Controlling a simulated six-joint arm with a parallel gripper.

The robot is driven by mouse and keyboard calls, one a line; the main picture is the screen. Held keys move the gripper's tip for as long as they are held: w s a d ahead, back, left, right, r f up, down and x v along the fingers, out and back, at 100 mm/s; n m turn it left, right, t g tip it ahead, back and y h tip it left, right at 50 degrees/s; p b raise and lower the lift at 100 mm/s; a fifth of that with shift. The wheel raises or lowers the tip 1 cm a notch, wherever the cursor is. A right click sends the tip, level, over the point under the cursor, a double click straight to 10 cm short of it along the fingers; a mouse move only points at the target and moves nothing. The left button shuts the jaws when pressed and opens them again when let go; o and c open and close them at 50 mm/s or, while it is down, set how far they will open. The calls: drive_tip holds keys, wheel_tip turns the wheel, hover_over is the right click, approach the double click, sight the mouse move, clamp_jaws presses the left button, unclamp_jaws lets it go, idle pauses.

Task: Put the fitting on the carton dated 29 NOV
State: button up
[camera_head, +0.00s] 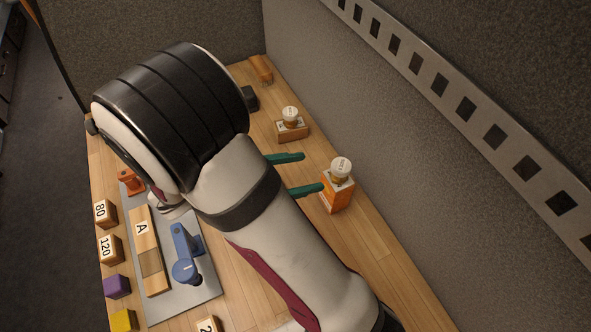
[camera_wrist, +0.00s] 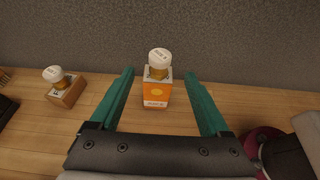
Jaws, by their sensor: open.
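My gripper (camera_head: 313,171) is open and empty, its two green fingers pointing toward an orange carton (camera_head: 335,197). In the wrist view the orange carton (camera_wrist: 156,94) appears between the spread fingers; I cannot tell whether it is beyond their tips. A white-capped, amber-bodied piece (camera_head: 341,168) stands upright on it. A brown carton (camera_head: 292,131) stands farther back, with a similar white-capped piece (camera_head: 290,115) on top. The carton print is too small to read, so I cannot tell which is dated 29 NOV. Which object is the fitting is unclear.
A grey plate (camera_head: 205,292) holds a blue angled part (camera_head: 186,262), an orange part (camera_head: 130,180) and a wooden block marked A (camera_head: 141,228). Marked blocks and purple and yellow cubes line the left edge. A grey partition (camera_head: 355,120) rises close behind the cartons.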

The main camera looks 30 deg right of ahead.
drive_tip(key=s+a+r+m+g+y, duration=0.2)
drive_tip(key=s+m+y, duration=0.3)
drive_tip(key=s+m, duration=0.15)
drive_tip(key=s+a+r+m+g+y, duration=0.1)
drive_tip(key=s+m+g+y, duration=0.1)
drive_tip(key=s+m+y, duration=0.35)
drive_tip(key=s+a+r+m+t+y, duration=0.1)
drive_tip(key=s+a+m+t+y, duration=0.1)
drive_tip(key=a+m, duration=0.5)
drive_tip(key=m+t+y, duration=0.1)
drive_tip(key=m+y, duration=0.1)
drive_tip(key=m, duration=0.2)
drive_tip(key=shift+s+r+m+t+y, duration=0.25)
drive_tip(key=shift+r+m+t+y, duration=0.05)
drive_tip(key=shift+r+t+y, duration=0.1)
